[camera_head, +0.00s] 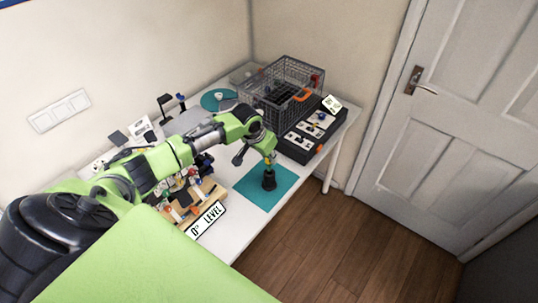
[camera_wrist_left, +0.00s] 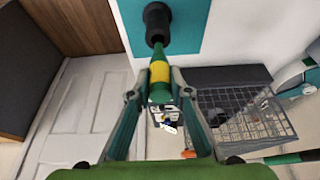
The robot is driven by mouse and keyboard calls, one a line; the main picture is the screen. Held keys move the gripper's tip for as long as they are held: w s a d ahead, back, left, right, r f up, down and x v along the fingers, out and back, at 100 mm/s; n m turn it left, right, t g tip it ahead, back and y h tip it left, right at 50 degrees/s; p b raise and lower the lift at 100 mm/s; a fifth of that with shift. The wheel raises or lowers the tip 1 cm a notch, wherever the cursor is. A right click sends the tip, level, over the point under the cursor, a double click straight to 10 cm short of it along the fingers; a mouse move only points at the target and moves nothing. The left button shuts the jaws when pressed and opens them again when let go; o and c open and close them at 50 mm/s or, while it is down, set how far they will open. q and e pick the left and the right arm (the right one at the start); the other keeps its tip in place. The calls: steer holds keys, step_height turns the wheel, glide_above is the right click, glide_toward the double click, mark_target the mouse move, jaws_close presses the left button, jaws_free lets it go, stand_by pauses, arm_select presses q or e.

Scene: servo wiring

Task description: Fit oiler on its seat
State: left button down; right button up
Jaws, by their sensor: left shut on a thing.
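The oiler, a green bottle-like thing with a yellow band, is between my left gripper's fingers in the left wrist view (camera_wrist_left: 160,72). My left gripper (camera_wrist_left: 160,92) is shut on it. The black, round, open seat (camera_wrist_left: 157,20) stands on a teal mat at the top of that view. The oiler's far end lines up with the seat's opening; I cannot tell how deep it sits in it. In the head view the seat (camera_head: 268,182) is upright on the teal mat (camera_head: 284,180), with my left gripper (camera_head: 269,155) right above it. My right gripper is not in view.
A wire cage (camera_head: 285,80) stands at the back right of the white table (camera_head: 228,232). A black rack with white cards (camera_head: 313,130) is in front of it. A wooden block with small parts (camera_head: 187,208) and a "0° LEVEL" sign (camera_head: 206,219) lie left of the mat.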

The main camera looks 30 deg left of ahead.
mark_target(269, 165)
arm_select(q)
steer(key=shift+d+p, duration=0.1)
steer(key=shift+p, duration=0.25)
stand_by(0.5)
steer(key=shift+f, duration=0.15)
stand_by(0.3)
steer(key=shift+f+b, duration=1.6)
steer(key=shift+f, duration=0.8)
steer(key=c, duration=1.8)
jaws_free()
steer(key=shift+r, duration=0.1)
